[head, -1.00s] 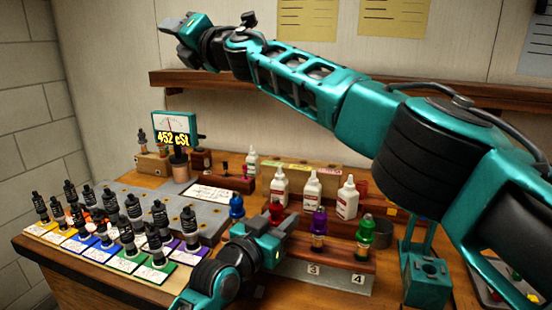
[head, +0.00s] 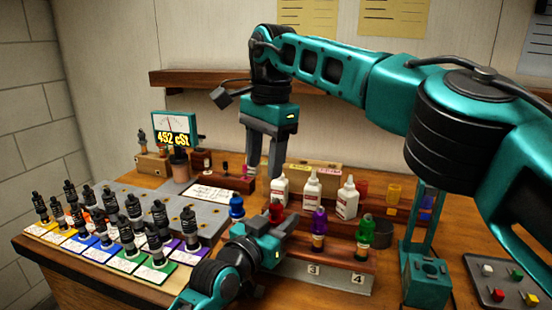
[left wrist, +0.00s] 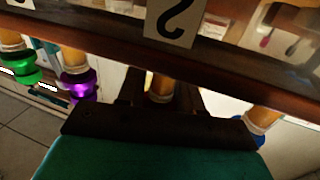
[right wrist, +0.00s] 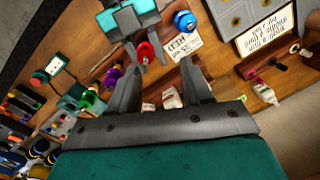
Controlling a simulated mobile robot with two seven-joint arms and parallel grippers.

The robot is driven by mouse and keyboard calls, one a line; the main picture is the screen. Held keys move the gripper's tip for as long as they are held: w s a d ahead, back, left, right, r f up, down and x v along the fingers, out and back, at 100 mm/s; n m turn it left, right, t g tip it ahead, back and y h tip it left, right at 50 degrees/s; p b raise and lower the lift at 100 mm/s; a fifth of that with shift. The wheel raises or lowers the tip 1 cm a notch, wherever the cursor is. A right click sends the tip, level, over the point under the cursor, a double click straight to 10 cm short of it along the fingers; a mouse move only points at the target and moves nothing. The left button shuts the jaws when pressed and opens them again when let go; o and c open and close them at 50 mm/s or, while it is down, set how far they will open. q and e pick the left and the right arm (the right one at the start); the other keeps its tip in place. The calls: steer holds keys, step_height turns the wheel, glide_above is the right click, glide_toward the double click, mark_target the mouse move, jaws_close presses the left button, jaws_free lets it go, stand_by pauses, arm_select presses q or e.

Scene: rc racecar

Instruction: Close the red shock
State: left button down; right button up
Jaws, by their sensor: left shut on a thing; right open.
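The red shock (head: 276,212) stands in the wooden rack between the blue shock (head: 237,207) and the purple shock (head: 319,222). My left gripper (head: 280,238) is shut on its body from the front. In the left wrist view an amber shock body (left wrist: 161,86) sits between the left fingers; its top is out of view. My right gripper (head: 265,175) is above and behind the rack, fingers pointing down, open and empty. In the right wrist view the red shock (right wrist: 145,49) shows beyond the open fingers, not touching them. A green shock (head: 365,232) stands at the rack's right end.
White bottles (head: 312,189) stand close behind the rack, just right of the right fingers. A meter reading 452 cSt (head: 174,130) stands at the back left. A teal press (head: 425,275) stands right.

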steer(key=shift+s+d+n+h, duration=0.25)
steer(key=shift+d+n+h, duration=0.25)
steer(key=shift+d, duration=0.6)
steer(key=shift+f, duration=4.05)
steer(key=shift+c, duration=0.3)
